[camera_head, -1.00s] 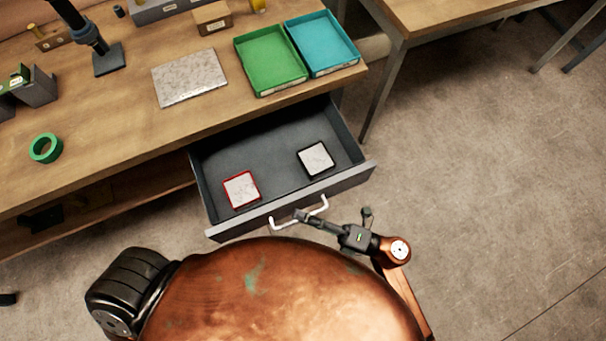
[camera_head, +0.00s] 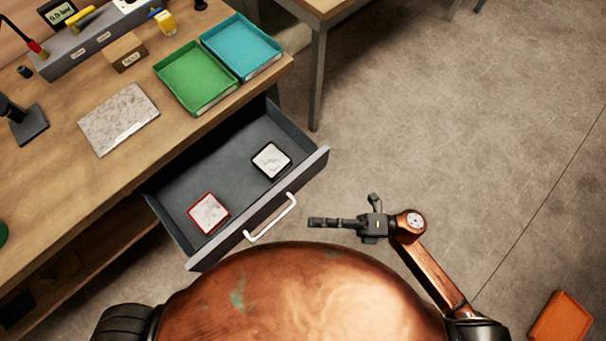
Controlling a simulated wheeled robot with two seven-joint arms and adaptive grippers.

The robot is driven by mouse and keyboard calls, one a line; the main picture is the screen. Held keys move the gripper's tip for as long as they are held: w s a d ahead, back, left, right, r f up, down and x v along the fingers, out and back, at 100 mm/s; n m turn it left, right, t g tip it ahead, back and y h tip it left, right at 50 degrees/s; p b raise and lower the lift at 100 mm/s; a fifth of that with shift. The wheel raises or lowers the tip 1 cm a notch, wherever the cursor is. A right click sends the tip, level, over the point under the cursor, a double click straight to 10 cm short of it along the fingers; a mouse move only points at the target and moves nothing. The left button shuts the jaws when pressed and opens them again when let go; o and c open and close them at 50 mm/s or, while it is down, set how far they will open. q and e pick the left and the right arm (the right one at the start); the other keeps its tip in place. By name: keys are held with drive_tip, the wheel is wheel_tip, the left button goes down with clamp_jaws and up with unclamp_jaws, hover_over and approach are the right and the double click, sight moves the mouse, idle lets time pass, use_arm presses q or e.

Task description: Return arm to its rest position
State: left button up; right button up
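My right arm comes up from the lower right, and its gripper (camera_head: 344,210) is over the floor, just right of the open drawer (camera_head: 232,157). Its two dark fingers are spread apart, one pointing left and one upward, with nothing between them. A gap shows between the fingers and the drawer's white handle (camera_head: 271,218). My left gripper is not in view; only a dark part of mine shows at the bottom left.
The drawer holds a red-rimmed tile (camera_head: 208,213) and a black-rimmed tile (camera_head: 271,161). The wooden bench (camera_head: 60,170) carries a green tray (camera_head: 195,78), a teal tray (camera_head: 241,47) and a speckled plate (camera_head: 118,119). An orange object (camera_head: 561,318) lies lower right.

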drive_tip(key=shift+d, duration=0.35)
idle(0.3)
